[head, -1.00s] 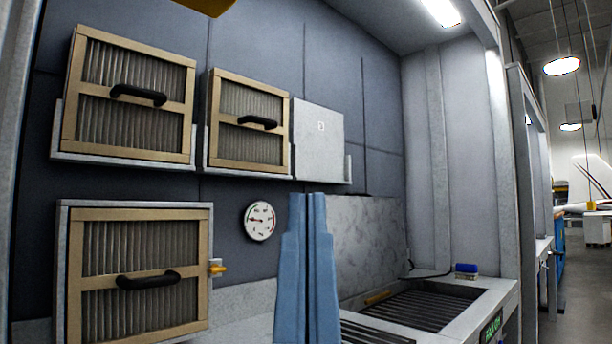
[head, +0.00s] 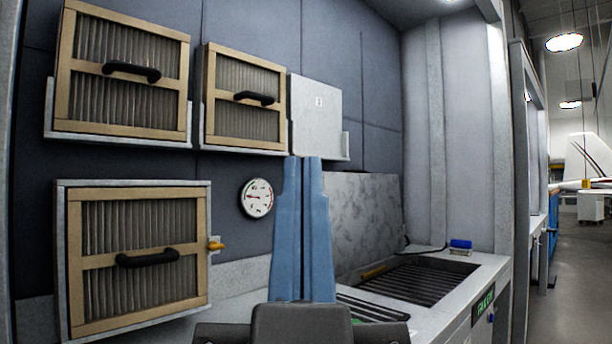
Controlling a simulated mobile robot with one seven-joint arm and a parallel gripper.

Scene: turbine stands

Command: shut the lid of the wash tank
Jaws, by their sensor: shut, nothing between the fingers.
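The wash tank (head: 488,268) is set in the pale bench at the right, with dark slats in its opening. Its lid appears to be the mottled grey panel (head: 365,222), standing upright behind the tank, so it is open. My gripper (head: 303,160) has two blue fingers pointing up in the picture, pressed together and empty. The fingers appear in front of the lid's left edge and hide part of it and of the bench. I cannot tell how far they are from the lid.
Three framed filters with black handles, one of them low (head: 138,262), hang on the left wall. A white box (head: 315,115) and a round gauge (head: 257,198) are near my fingers in the picture. A blue brush-like item (head: 460,246) sits on the bench's back right. Open floor (head: 565,290) lies right.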

